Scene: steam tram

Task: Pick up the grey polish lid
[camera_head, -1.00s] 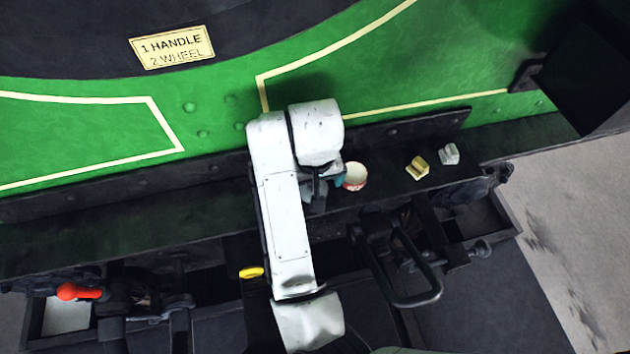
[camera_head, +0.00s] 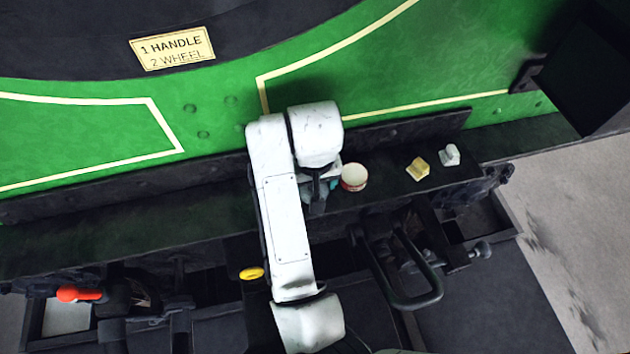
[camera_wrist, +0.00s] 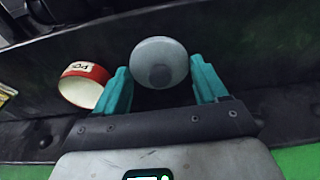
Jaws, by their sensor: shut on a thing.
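My gripper (camera_wrist: 160,85) is shut on the grey polish lid (camera_wrist: 160,58), a round pale grey disc with a darker round patch, held between the two teal fingers in the wrist view. In the head view my gripper (camera_head: 325,186) is over the dark shelf, mostly behind my white arm, and the lid cannot be made out there. A red and cream open tin (camera_head: 354,177) stands on the shelf just right of my gripper. The tin also shows in the wrist view (camera_wrist: 84,86), left of the fingers and apart from them.
A yellow block (camera_head: 418,168) and a pale grey block (camera_head: 450,155) sit further right on the shelf (camera_head: 395,187). A green panel (camera_head: 380,70) rises behind it. Black handles (camera_head: 425,295) and a red-tipped lever (camera_head: 80,294) stand in front.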

